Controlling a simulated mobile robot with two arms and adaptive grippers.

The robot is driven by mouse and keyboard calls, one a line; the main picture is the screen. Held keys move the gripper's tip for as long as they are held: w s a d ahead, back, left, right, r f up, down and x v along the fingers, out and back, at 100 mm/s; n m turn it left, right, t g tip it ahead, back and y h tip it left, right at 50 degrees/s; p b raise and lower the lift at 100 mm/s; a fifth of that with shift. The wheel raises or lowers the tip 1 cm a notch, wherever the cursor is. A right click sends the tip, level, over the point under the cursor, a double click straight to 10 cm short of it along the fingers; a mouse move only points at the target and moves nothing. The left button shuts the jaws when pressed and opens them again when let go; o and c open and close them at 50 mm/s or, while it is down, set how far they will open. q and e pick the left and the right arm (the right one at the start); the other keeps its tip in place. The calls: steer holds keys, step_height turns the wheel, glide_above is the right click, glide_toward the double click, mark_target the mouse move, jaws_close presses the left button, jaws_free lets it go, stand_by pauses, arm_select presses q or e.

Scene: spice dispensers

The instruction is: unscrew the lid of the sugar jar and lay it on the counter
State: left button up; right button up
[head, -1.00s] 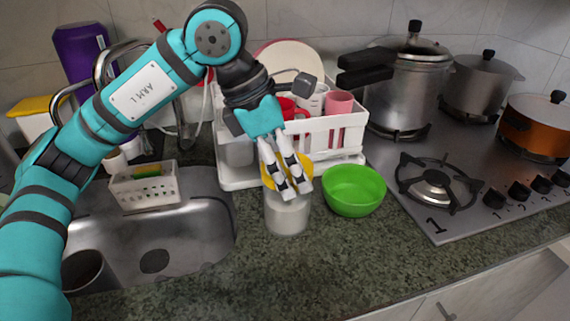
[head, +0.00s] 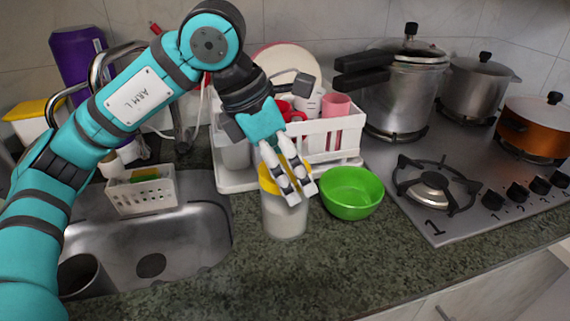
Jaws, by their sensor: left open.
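The sugar jar (head: 285,218) stands upright on the counter between the sink and the green bowl. It is clear with pale contents. Its yellow lid (head: 268,182) is on top, partly hidden behind the fingers. My left gripper (head: 300,193) is open, with its white fingers at the jar's upper right, in front of the lid's right part. I cannot tell whether the fingers touch the lid. My right gripper is not in view.
The green bowl (head: 352,192) stands close to the right of the jar. A white dish rack (head: 325,145) is behind, the sink (head: 190,240) is left, and the stove (head: 455,215) is right. The counter (head: 330,265) in front is clear.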

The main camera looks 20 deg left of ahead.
arm_select(q)
steer(key=shift+f, duration=0.1)
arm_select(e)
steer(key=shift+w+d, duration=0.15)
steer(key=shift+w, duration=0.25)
